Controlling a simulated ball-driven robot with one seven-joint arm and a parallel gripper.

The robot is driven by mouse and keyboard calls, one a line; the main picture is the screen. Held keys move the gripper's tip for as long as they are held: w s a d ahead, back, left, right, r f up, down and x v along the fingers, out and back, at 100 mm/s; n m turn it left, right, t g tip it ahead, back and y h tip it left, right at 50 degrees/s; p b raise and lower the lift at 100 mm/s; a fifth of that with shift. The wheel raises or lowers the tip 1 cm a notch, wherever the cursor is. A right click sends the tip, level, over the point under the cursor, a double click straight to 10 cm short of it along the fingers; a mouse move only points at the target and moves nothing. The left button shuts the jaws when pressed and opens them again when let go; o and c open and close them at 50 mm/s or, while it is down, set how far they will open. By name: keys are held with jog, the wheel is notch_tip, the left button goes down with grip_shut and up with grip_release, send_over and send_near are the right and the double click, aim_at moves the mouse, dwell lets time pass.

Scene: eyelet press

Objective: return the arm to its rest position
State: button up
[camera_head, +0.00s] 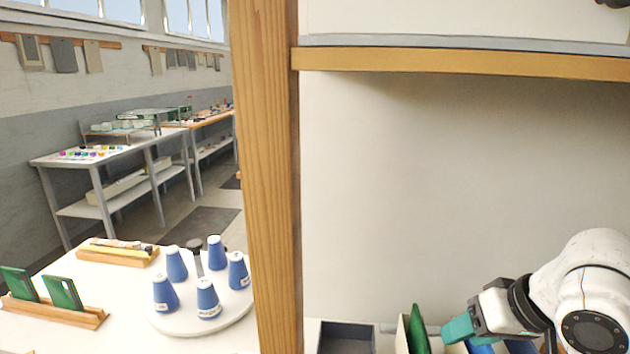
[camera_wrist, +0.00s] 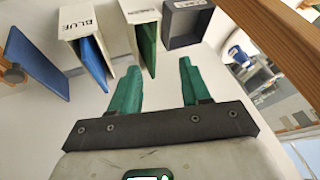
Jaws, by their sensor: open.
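My arm shows at the lower right of the head view, with my gripper (camera_head: 450,332) low over the bench, its teal fingers pointing left. In the wrist view, my gripper (camera_wrist: 157,75) has its two green-teal fingers spread wide apart with nothing between them. Its fingertips point toward a row of boxes and appear apart from them.
The wrist view shows a white box labelled BLUE (camera_wrist: 72,23) holding a blue card, a white box with a green card (camera_wrist: 149,45), a dark grey box (camera_wrist: 188,25) and a blue panel (camera_wrist: 36,62). A wooden post (camera_head: 265,180) and shelf edge (camera_head: 460,63) border the space.

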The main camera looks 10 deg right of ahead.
jog(key=s+a+f+y, duration=0.1)
jog(key=a+f, duration=0.6)
jog(key=f, duration=0.1)
jog(key=s+a+f, duration=0.2)
jog(key=s+f, duration=0.5)
jog(key=f, duration=0.3)
jog(key=s+d+f+g+h, duration=0.2)
jog(key=s+f, duration=0.3)
jog(key=s, duration=0.4)
jog(key=s+d+f+n+g+h, duration=0.1)
jog(key=s+d+f+g+h, duration=0.1)
jog(key=s+d+f, duration=0.3)
jog(key=s+f, duration=0.1)
jog(key=s, duration=0.3)
jog(key=shift+s+g, duration=0.25)
jog(key=shift+g, duration=0.15)
